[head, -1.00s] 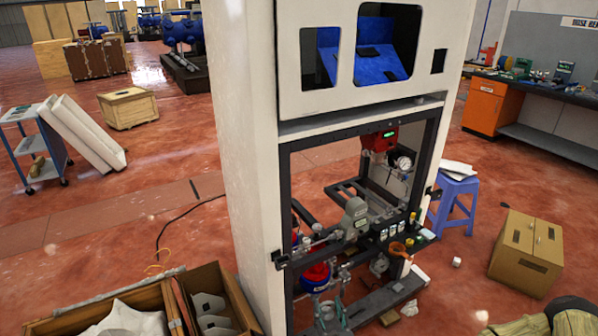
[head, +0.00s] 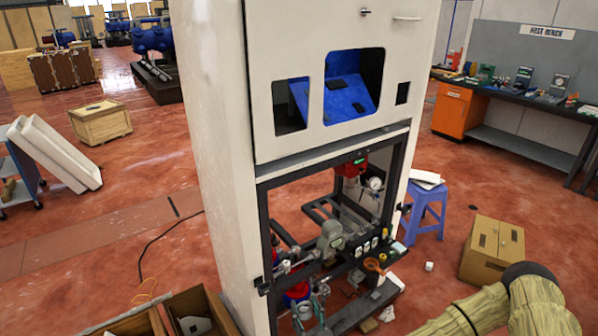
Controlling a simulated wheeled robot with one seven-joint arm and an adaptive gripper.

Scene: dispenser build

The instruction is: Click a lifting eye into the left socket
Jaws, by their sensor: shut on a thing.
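The white dispenser cabinet (head: 212,120) stands in the middle of the head view, its lower bay open inside a dark frame (head: 265,238). The bay holds a grey meter body (head: 332,240), pipework, a red unit (head: 352,168) and a round gauge (head: 375,183). I cannot make out a lifting eye or tell which part is the left socket. My arm, in a tan ribbed sleeve, shows at the lower right. My gripper is outside the picture, so what it holds is hidden.
Open wooden boxes (head: 168,318) stand at the bottom left, one with white plates. A blue stool (head: 428,206) and a cardboard box (head: 492,250) stand right of the cabinet. A wooden crate (head: 101,123) is left. Open red floor lies between.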

